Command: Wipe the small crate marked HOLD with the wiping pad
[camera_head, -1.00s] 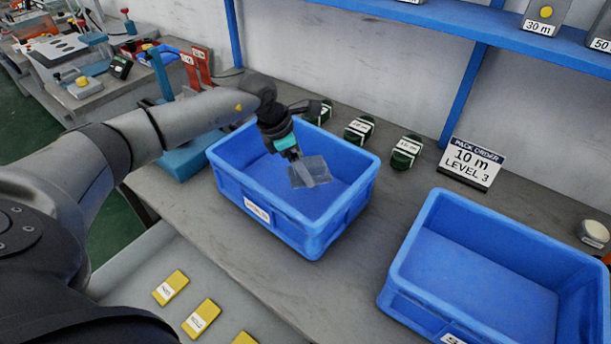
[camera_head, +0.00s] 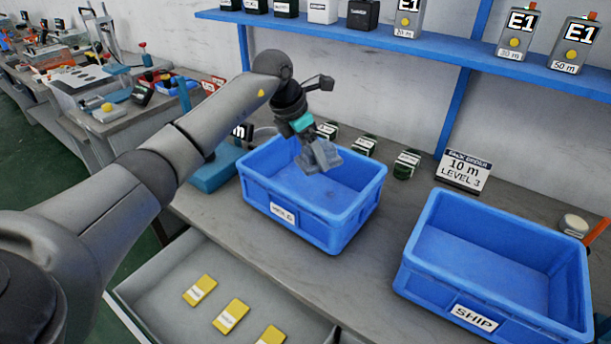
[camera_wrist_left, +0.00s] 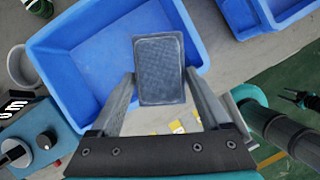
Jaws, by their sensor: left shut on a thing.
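My left gripper (camera_head: 313,146) is shut on the wiping pad (camera_head: 325,157), a grey rectangular pad. In the left wrist view the pad (camera_wrist_left: 159,68) sits between the two fingers (camera_wrist_left: 160,84) and its textured face shows. In the head view the gripper and pad are over the left blue crate (camera_head: 294,219), overlapping its far side. That crate has a white front label too blurred to read surely; its visible inside is empty. I cannot tell whether the pad touches it.
A larger blue crate marked SHIP (camera_head: 485,292) stands to the right. Dark green coils (camera_head: 405,164) and an order sign (camera_head: 463,171) stand behind the crates. A blue shelf (camera_head: 440,44) runs above. Yellow labelled cards (camera_head: 230,316) lie in the open drawer in front.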

